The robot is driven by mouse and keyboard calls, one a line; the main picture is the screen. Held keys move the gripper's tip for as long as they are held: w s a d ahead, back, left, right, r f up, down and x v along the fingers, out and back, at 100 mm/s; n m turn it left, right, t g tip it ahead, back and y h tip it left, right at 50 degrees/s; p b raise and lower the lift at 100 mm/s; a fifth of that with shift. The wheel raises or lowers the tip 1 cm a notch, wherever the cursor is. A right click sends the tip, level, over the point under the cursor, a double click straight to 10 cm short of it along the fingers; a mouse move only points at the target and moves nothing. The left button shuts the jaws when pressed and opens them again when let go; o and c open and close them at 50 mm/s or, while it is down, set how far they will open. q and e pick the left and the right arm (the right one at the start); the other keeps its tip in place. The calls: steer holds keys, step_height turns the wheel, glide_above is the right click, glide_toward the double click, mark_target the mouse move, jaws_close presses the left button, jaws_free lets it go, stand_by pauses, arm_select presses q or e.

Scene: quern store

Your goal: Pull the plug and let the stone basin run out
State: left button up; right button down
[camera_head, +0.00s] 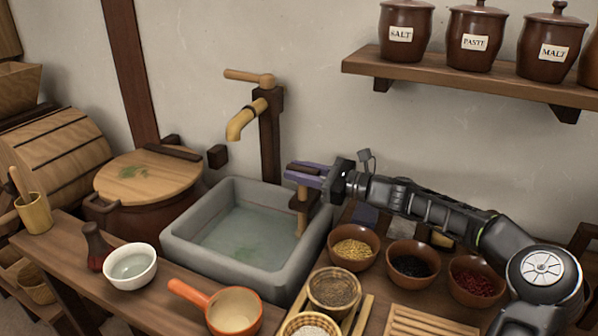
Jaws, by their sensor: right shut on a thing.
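The grey stone basin (184,246) stands on the bench below a wooden spout, with greenish water (245,235) in it. A wooden plug with an upright stem (300,222) is at the basin's right side, beside a dark wooden block. My right gripper (303,173) reaches in from the right and is shut on the plug's upper end, above the basin's rim. The stem's lower end reaches down into the basin; I cannot tell whether it is seated. The drain hole is not visible. My left gripper is not in view.
Bowls of grains and seeds (354,250) stand right of the basin, under my right arm. An orange pan (233,312) and a white bowl (130,266) stand in front. The wooden spout (245,118) hangs above. A shelf with jars (475,38) is at upper right.

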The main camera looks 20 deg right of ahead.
steer(key=shift+d, duration=0.15)
step_height(320, 180, up, 4)
steer(key=p, duration=0.4)
steer(key=shift+r, duration=0.15)
steer(key=shift+w, duration=0.1)
steer(key=c, duration=1.5)
jaws_free()
steer(key=shift+c, duration=0.2)
steer(key=o, duration=0.3)
